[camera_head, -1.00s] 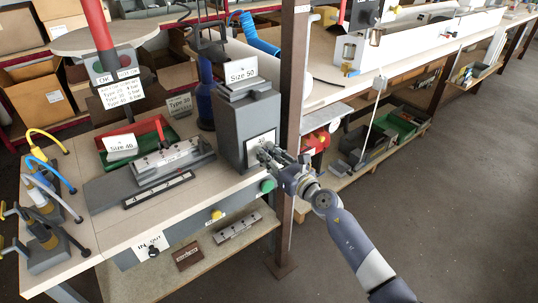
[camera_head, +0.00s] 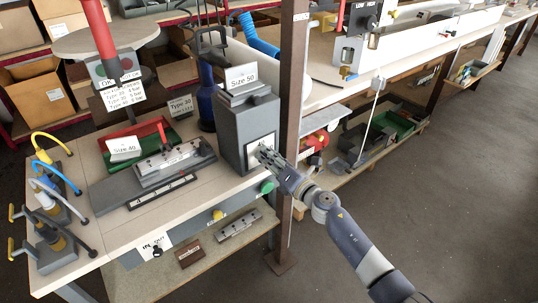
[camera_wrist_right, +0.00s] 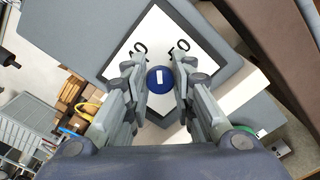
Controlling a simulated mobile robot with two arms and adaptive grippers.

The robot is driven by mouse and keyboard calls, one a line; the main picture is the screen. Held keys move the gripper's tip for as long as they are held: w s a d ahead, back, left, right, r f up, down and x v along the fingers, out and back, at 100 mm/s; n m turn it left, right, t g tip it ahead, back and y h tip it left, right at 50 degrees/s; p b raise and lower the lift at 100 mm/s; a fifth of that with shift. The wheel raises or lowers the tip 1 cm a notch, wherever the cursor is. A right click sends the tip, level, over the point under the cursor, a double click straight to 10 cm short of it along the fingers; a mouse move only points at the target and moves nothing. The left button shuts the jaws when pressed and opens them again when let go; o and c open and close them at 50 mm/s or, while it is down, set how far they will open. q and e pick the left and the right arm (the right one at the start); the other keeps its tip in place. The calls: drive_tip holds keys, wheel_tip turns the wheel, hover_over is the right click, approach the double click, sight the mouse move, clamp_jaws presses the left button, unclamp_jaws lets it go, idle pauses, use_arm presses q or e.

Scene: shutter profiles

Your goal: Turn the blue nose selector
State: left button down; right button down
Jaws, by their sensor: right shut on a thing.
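The blue nose selector (camera_wrist_right: 160,80) is a round blue knob with a white mark, on a white plate (camera_wrist_right: 160,25) with black numbers. The mark runs roughly up and down in the right wrist view. My right gripper (camera_wrist_right: 159,82) has its two fingers on either side of the knob and is shut on it. In the head view my right gripper (camera_head: 262,152) meets the white plate on the front of the grey box (camera_head: 243,118), hiding the knob. My left gripper is not in view.
A "Size 50" sign (camera_head: 241,76) stands on the grey box. A green button (camera_head: 266,187) and a yellow knob (camera_head: 217,215) are on the bench front below. A brown post (camera_head: 290,90) stands close right of the box. The floor at right is clear.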

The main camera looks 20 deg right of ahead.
drive_tip(key=m+p, duration=0.2)
drive_tip(key=m, duration=0.6)
drive_tip(key=shift+f+m, duration=0.15)
drive_tip(key=shift+m, duration=0.25)
idle(0.4)
drive_tip(key=c, duration=1.4)
unclamp_jaws()
drive_tip(key=shift+d, duration=0.1)
drive_tip(key=shift+o, duration=0.2)
drive_tip(key=shift+s, duration=0.1)
drive_tip(key=v, duration=1.1)
drive_tip(key=shift+s+d, duration=0.15)
drive_tip(key=shift+s, duration=0.25)
